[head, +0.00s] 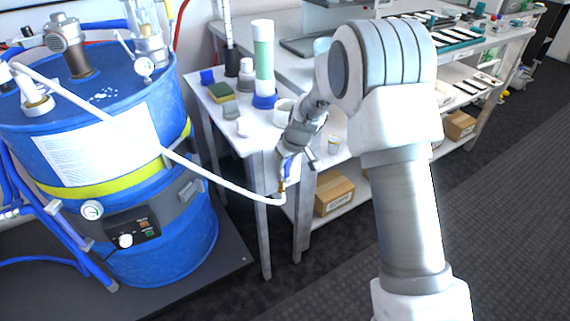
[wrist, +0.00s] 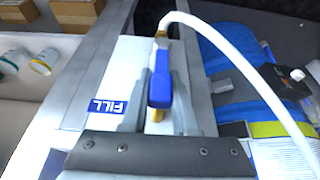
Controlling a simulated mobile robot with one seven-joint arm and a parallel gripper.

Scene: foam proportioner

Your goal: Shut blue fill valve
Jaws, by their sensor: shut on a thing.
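The blue fill valve handle (wrist: 160,90) sits between my fingers in the wrist view, lying roughly in line with its brass body (wrist: 158,115). In the head view, the blue handle (head: 287,169) shows as a small piece at the end of my gripper (head: 291,166), above the brass fitting (head: 282,187). My gripper is shut on the handle. A white hose (wrist: 215,38) runs from the top of the valve and curves right. A blue FILL label (wrist: 92,106) is on the white panel left of the valve. My gripper hides part of the valve in the head view.
A blue drum (head: 165,235) with a yellow band stands at left, and the white hose (head: 120,122) reaches across its front. A bench (head: 235,135) with bottles and a sponge is behind my gripper. A cardboard box (head: 334,193) sits on its lower shelf. The floor at right is clear.

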